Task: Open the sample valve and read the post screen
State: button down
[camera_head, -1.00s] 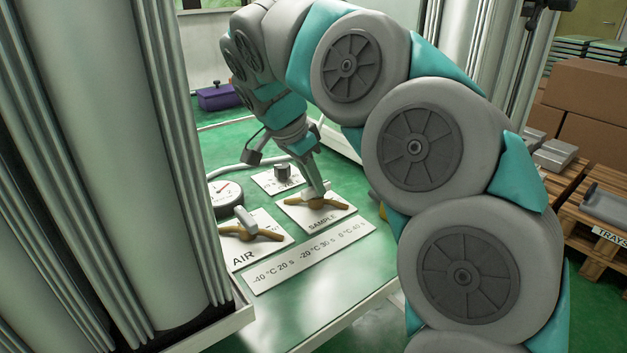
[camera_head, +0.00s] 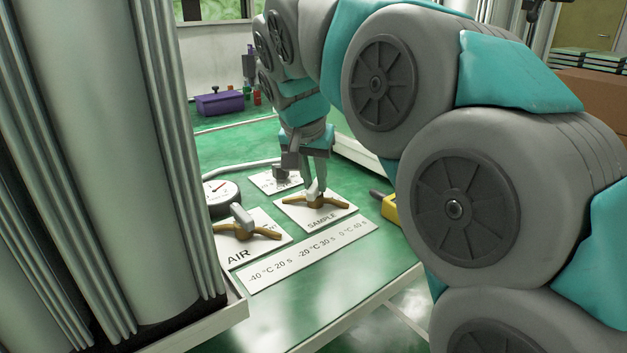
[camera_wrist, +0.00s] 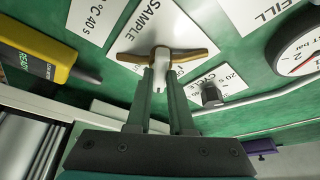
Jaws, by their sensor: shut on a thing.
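The SAMPLE plate (camera_head: 322,221) lies on the green panel and carries the sample valve (camera_head: 328,201), a brass body with a pale lever. My gripper (camera_head: 315,184) comes down on this valve from above. In the wrist view, my two fingers (camera_wrist: 160,95) are shut on the pale lever (camera_wrist: 161,60), with the brass arms (camera_wrist: 193,55) out to both sides. The fingers hide part of the lever. I cannot read the rest.
The AIR plate (camera_head: 265,250) with its own brass valve (camera_head: 250,231) is at front left, by a round gauge (camera_head: 222,196). A temperature and time strip (camera_head: 310,253) runs along the front. A small knob (camera_wrist: 211,94) stands behind the sample valve. Tall columns (camera_head: 110,150) crowd the left.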

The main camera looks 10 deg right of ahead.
jog(key=n+y, duration=0.1)
jog(key=n, duration=0.1)
jog(key=n+y+p, duration=0.1)
jog(key=n, duration=0.2)
jog(key=shift+d+r+n+t+p, duration=0.1)
jog(key=shift+d+n+t+p, duration=0.05)
jog(key=shift+n+t+p, duration=0.2)
jog(key=n+y+p, duration=0.1)
jog(key=n+y, duration=0.1)
jog(key=n, duration=0.3)
jog(key=shift+d, duration=0.15)
jog(key=c, duration=0.8)
grip_release()
jog(key=v, duration=0.7)
jog(key=shift+r, duration=0.3)
jog(key=shift+s+d, duration=0.15)
